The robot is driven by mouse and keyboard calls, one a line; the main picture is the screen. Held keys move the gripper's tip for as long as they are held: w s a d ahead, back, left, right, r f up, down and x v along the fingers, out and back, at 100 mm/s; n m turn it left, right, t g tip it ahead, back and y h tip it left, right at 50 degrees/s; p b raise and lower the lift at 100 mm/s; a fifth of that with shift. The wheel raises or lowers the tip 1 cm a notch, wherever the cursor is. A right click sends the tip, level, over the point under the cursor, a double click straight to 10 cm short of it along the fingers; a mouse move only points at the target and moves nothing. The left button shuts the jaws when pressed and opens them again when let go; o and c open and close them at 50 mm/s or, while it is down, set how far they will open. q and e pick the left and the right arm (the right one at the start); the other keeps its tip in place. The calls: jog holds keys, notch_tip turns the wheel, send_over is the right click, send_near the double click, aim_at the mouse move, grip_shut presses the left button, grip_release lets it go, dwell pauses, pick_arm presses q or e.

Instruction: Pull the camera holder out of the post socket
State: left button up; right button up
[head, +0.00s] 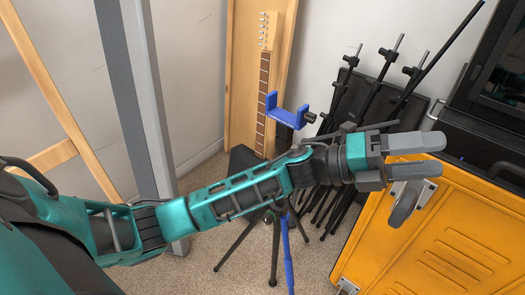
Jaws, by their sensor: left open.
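The blue camera holder (288,112) is a U-shaped bracket with a dark knob on its right side, in the middle of the head view. It stands above my left forearm. A tripod (273,258) with dark legs and a blue part shows below the forearm. The post socket is hidden behind my arm, so I cannot tell how the holder sits in it. My left gripper (441,155) is right of the holder, apart from it, pointing right, open and empty over the yellow case. My right gripper is not in view.
Several black stands (370,90) lean at the back wall. A guitar neck (264,80) stands behind the holder. A grey post (140,90) rises at the left.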

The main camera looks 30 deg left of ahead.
pick_arm(q)
jog(key=w+a+f+n+t+y, duration=0.1)
jog(key=a+f+n+t+y, duration=0.3)
jog(key=n+t, duration=0.5)
jog(key=n+t+y, duration=0.3)
jog(key=n+y, duration=1.2)
jog(key=n, duration=1)
send_near(290, 121)
notch_tip(290, 121, down, 2)
jog(key=w+a, duration=0.1)
jog(key=a, duration=0.1)
jog(key=w, duration=0.4)
jog(key=w+d, duration=0.1)
jog(key=w, duration=0.3)
jog(key=w+d, duration=0.1)
jog(key=w, duration=0.3)
jog(key=shift+f+p, duration=0.3)
jog(key=shift+p, duration=0.05)
jog(key=c, duration=1.1)
jog(key=shift+r, duration=0.25)
